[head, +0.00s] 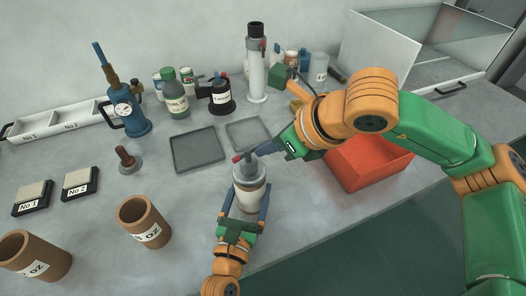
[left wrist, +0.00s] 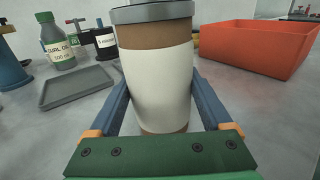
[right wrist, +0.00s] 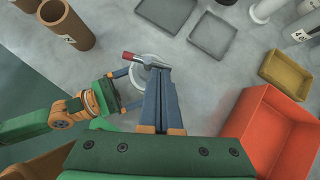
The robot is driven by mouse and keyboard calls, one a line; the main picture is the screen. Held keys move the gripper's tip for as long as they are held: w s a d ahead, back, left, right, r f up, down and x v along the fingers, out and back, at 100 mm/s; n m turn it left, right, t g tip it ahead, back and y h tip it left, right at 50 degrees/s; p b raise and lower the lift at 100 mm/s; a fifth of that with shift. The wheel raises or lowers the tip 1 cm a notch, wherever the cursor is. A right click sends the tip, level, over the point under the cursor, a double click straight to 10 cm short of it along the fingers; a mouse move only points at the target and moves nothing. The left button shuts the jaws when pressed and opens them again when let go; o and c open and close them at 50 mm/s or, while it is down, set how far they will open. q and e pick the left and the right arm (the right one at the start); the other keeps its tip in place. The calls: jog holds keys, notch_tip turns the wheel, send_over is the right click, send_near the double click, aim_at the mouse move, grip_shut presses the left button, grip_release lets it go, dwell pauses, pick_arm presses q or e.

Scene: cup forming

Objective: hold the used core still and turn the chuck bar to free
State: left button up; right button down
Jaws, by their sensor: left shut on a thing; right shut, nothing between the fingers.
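The used core (head: 250,197), a brown cylinder with a blank white label, stands upright on the bench. My left gripper (head: 247,203) is shut around its sides, one finger on each side; the left wrist view shows the core (left wrist: 158,80) with a grey cap on top. The chuck bar, with a red end (head: 238,157), lies across the chuck on top of the core. In the right wrist view its red end (right wrist: 128,56) points left. My right gripper (right wrist: 160,72) is shut and empty, its tips at the bar's other end; I cannot tell whether they touch.
A red-orange bin (head: 362,165) is right of the core, below my right arm. Grey trays (head: 198,152) lie behind. Brown cores (head: 144,222) stand at the front left. A blue gauge pump (head: 128,115) and bottles (head: 174,95) line the back.

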jog(key=shift+w+n+g+y, duration=0.35)
jog(key=shift+n+g, duration=0.3)
jog(key=shift+n, duration=0.45)
jog(key=shift+w+n+g+y, duration=0.35)
jog(key=shift+n+g, duration=0.3)
jog(key=shift+n, duration=0.45)
dwell(1.6)
jog(key=shift+w+a+n+g+y, duration=0.15)
jog(key=shift+w+n+g, duration=0.2)
jog(key=shift+n+g, duration=0.5)
jog(key=shift+w+a+n+g+y, duration=0.15)
jog(key=shift+w+n+g, duration=0.25)
jog(key=shift+n, duration=0.75)
dwell(2.2)
